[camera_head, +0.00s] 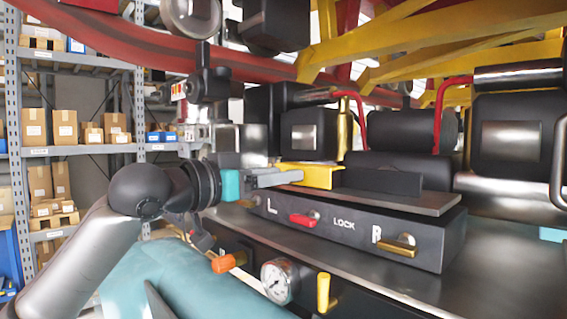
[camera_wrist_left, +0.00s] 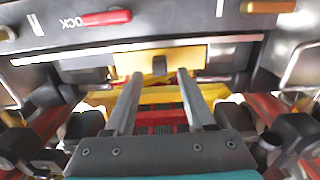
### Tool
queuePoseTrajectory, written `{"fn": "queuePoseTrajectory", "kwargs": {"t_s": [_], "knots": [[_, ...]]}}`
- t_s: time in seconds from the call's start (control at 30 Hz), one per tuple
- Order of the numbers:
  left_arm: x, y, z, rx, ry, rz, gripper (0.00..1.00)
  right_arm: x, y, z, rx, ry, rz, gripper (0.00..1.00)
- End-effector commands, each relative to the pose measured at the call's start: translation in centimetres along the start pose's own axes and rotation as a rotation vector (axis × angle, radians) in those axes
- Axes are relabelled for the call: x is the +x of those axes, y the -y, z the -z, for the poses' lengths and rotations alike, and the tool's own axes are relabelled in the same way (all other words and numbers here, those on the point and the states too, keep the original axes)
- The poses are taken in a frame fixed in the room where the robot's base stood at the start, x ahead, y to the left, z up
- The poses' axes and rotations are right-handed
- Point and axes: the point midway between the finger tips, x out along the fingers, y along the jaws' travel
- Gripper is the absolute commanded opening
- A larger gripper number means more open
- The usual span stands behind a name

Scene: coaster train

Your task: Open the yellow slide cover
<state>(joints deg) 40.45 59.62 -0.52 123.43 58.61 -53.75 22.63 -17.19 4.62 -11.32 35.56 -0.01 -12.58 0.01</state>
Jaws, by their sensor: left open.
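The yellow slide cover (camera_head: 325,178) sits at the left end of the dark plate on top of the black lock box. It also shows in the left wrist view (camera_wrist_left: 190,57), with a small dark tab (camera_wrist_left: 160,65) at its middle. My left gripper (camera_head: 297,177) reaches in from the left, with its fingertips at the cover's left edge. In the wrist view its two fingers (camera_wrist_left: 160,74) are apart, one on each side of the tab, with nothing held. I cannot tell whether the fingertips touch the cover. My right gripper is not in view.
The black box (camera_head: 343,229) carries a red handle (camera_head: 303,221), the word LOCK and a brass handle (camera_head: 395,246). Below are a gauge (camera_head: 277,281), an orange knob (camera_head: 229,262) and a yellow lever (camera_head: 323,292). Coaster seats stand behind; shelves with cartons are at left.

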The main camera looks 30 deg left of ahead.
Motion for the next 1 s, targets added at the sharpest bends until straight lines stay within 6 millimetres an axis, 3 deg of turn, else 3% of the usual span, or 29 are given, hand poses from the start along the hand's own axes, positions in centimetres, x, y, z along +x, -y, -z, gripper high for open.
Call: {"fn": "queuePoseTrajectory", "kwargs": {"t_s": [0.2, 0.5, 1.0], "knots": [[1.5, -0.1, 0.1, 0.0, -0.001, -0.001, 0.55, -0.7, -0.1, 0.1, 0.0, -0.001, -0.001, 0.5], [1.6, 0.0, 0.0, 0.001, 0.0, 0.0, 0.55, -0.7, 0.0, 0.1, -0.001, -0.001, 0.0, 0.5], [1.6, 0.0, -0.1, 0.001, 0.001, 0.0, 0.0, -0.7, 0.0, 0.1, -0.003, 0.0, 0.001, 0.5]]}}
